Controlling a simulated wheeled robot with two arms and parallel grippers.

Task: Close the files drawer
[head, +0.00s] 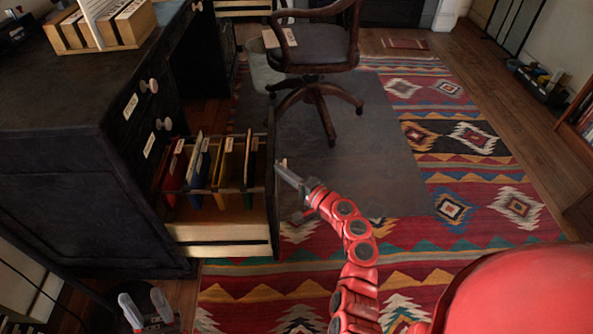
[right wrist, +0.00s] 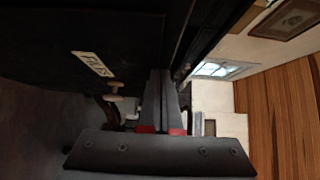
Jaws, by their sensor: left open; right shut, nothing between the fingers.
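The files drawer (head: 216,232) is the bottom drawer of the dark desk and stands pulled well out, with several coloured folders (head: 228,171) upright inside. Its dark front panel (head: 272,178) faces right. My right gripper (head: 281,167) is shut and empty at the outer side of that panel, near its top edge; I cannot tell whether it touches. In the right wrist view the shut fingers (right wrist: 161,80) are beside a dark panel with a FILES label (right wrist: 93,64) and a pale knob (right wrist: 115,90). My left gripper (head: 142,297) is open and empty, low in front of the desk.
The desk (head: 50,135) fills the left side, with two upper drawers shut and a card box (head: 105,25) on top. A wooden swivel chair (head: 315,50) stands behind the drawer.

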